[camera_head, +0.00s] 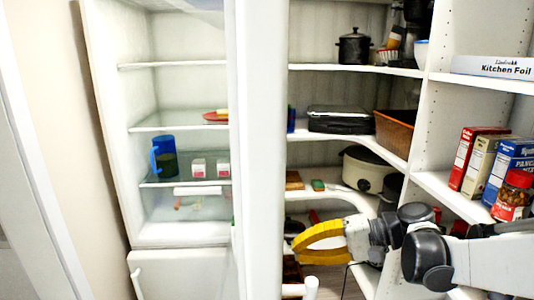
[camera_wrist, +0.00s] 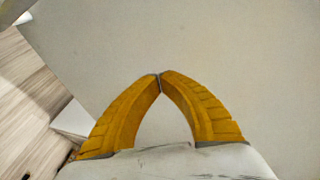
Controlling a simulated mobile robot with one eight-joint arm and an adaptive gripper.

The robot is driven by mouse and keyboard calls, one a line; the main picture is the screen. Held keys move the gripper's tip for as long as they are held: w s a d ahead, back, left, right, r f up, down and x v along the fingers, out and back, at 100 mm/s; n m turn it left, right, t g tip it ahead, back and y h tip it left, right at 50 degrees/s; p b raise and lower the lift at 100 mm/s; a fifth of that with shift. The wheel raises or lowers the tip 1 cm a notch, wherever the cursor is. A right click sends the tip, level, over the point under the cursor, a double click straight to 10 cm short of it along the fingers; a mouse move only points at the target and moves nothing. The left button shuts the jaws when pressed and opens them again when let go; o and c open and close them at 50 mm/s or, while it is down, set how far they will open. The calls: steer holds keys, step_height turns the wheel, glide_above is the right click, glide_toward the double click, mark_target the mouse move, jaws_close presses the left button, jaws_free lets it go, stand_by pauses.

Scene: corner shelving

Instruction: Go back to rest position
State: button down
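My gripper (camera_head: 296,246) has yellow fingers and reaches in from the right in the head view, in front of the lower corner shelves. In the wrist view, the two fingertips (camera_wrist: 160,75) meet at a point. Nothing shows between the fingers, so the gripper is shut and empty. A plain pale flat surface (camera_wrist: 220,45) fills most of the wrist view beyond the fingertips. I cannot tell whether the fingers touch it.
An open fridge (camera_head: 180,235) with a blue pitcher (camera_head: 164,158) stands at left. White corner shelves (camera_head: 425,110) beside my arm hold a pot (camera_head: 354,47), a slow cooker (camera_head: 365,170), boxes (camera_head: 478,160) and a jar (camera_head: 513,196). Wooden floor (camera_wrist: 30,100) shows at the wrist view's left.

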steer(key=s+d+f+n+t+h, duration=0.1)
steer(key=s+d+f+t+h, duration=0.1)
steer(key=s+d+h, duration=0.4)
steer(key=s+d+f+n+t+h, duration=0.1)
steer(key=s+d+f+t+h, duration=0.2)
steer(key=s+h, duration=0.4)
steer(key=s+d+f, duration=0.1)
steer(key=s+d, duration=0.1)
steer(key=shift+s+d+h, duration=0.3)
steer(key=shift+s+d, duration=0.1)
steer(key=shift+r, duration=0.1)
